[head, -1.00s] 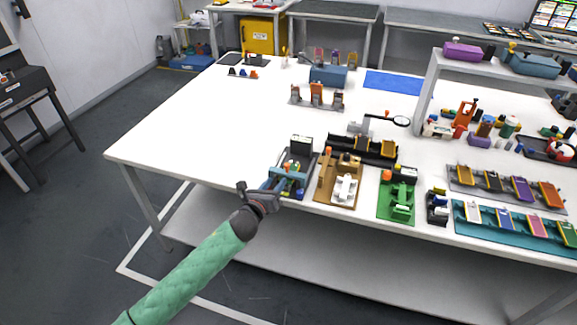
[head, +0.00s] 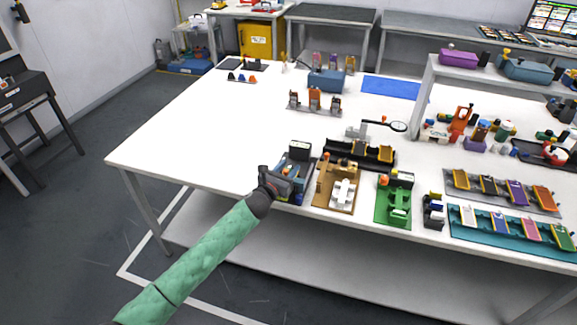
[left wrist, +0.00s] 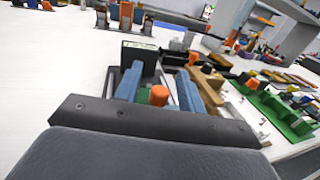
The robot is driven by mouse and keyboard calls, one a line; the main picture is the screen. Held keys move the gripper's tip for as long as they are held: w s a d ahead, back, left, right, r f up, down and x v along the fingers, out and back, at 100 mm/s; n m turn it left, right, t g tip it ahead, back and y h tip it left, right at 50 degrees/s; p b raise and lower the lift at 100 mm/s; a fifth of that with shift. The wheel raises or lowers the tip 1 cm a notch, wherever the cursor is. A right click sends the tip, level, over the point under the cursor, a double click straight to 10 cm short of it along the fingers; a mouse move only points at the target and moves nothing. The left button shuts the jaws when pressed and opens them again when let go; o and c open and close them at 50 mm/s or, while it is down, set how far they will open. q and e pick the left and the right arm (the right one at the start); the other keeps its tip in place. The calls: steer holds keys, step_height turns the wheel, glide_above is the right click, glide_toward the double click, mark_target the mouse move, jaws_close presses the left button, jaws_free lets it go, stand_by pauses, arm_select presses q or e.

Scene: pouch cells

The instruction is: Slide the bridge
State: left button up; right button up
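The near-left fixture is a dark tray (head: 308,180) with a black, white-topped box (head: 300,150) at its back, also in the left wrist view (left wrist: 138,53). My left gripper (head: 284,181) reaches in over its front left. In the left wrist view its two blue fingers (left wrist: 160,78) are apart. An orange knob (left wrist: 158,95) and a green part (left wrist: 145,93) show between them, with gaps at the sides. I cannot tell which part is the bridge; the gripper covers much of the tray. My right gripper is not in view.
Right of the tray stand a tan fixture (head: 335,190) with a white part and a green fixture (head: 394,205). A black rail fixture (head: 358,152) lies behind them. The white table (head: 200,140) is clear to the left.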

arm_select(q)
steer(key=shift+w+d, duration=0.2)
steer(key=shift+w, duration=0.05)
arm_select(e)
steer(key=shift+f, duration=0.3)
arm_select(q)
steer(key=shift+c, duration=0.3)
jaws_close()
steer(key=shift+w, duration=0.1)
